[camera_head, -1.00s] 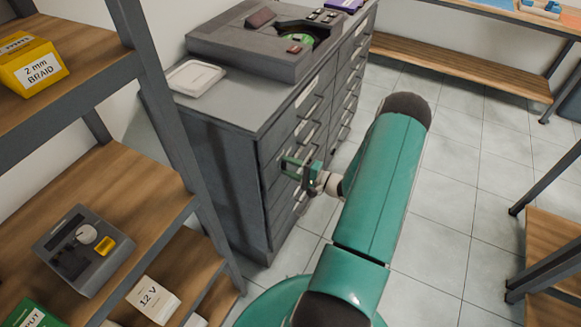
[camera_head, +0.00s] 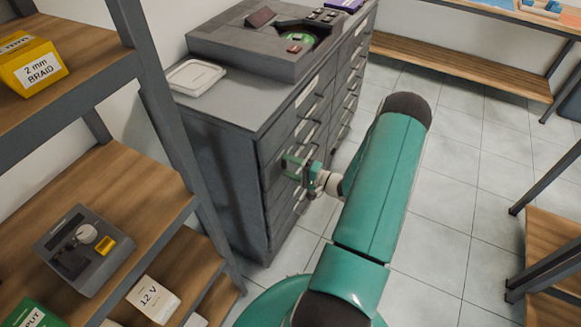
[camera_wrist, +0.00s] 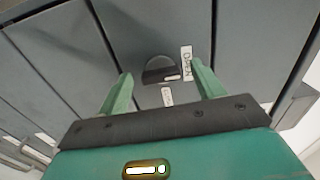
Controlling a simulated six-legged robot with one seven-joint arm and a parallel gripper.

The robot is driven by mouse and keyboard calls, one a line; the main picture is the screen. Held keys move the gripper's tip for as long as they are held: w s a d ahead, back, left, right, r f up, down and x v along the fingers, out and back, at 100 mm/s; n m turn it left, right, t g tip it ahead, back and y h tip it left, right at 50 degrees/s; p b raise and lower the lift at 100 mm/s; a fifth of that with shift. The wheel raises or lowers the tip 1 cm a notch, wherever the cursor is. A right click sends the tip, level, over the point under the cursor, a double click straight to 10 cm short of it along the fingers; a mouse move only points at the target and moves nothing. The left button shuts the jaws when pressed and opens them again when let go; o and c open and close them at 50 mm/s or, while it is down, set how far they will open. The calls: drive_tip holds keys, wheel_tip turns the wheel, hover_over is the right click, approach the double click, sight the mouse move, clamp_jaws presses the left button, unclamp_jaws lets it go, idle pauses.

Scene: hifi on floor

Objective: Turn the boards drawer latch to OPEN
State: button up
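The latch (camera_wrist: 160,68) is a dark round knob on the grey drawer front in the wrist view, with a short white mark near its lower right edge. A white OPEN label (camera_wrist: 187,63) stands to its right, and a second small label (camera_wrist: 167,96) sits below it, too small to read. My gripper (camera_wrist: 161,78) is open, its two green fingers apart on either side of the knob. I cannot tell whether they touch it. In the head view my gripper (camera_head: 298,166) is at the front of the grey drawer cabinet (camera_head: 222,170); the latch is hidden there.
Several drawer handles (camera_head: 309,130) stick out along the cabinet front. A grey device (camera_head: 245,45) and a pale tray (camera_head: 196,77) lie on its top. A wooden shelf rack (camera_head: 105,190) with boxes stands at left. Tiled floor (camera_head: 455,190) is clear at right.

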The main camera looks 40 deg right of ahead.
drive_tip(key=shift+s, duration=0.15)
drive_tip(key=v, duration=1.3)
drive_tip(key=shift+s, duration=0.3)
drive_tip(key=w+a+r+n+g+y, duration=0.25)
drive_tip(key=a+r+n+g, duration=0.35)
drive_tip(key=a+r, duration=0.4)
drive_tip(key=w+a+r+n+g+y, duration=0.1)
drive_tip(key=w+a+r+n+g, duration=0.25)
drive_tip(key=a+r+g, duration=0.65)
drive_tip(key=s+a+r+n+t+h, duration=0.2)
drive_tip(key=s+a+r+h, duration=0.2)
drive_tip(key=a+r, duration=0.3)
drive_tip(key=s+a+r+n+t+h, duration=0.2)
drive_tip(key=s+a+r+h, duration=0.3)
drive_tip(key=a+r, duration=0.3)
drive_tip(key=shift+t+h, duration=0.3)
drive_tip(key=shift+h, duration=0.05)
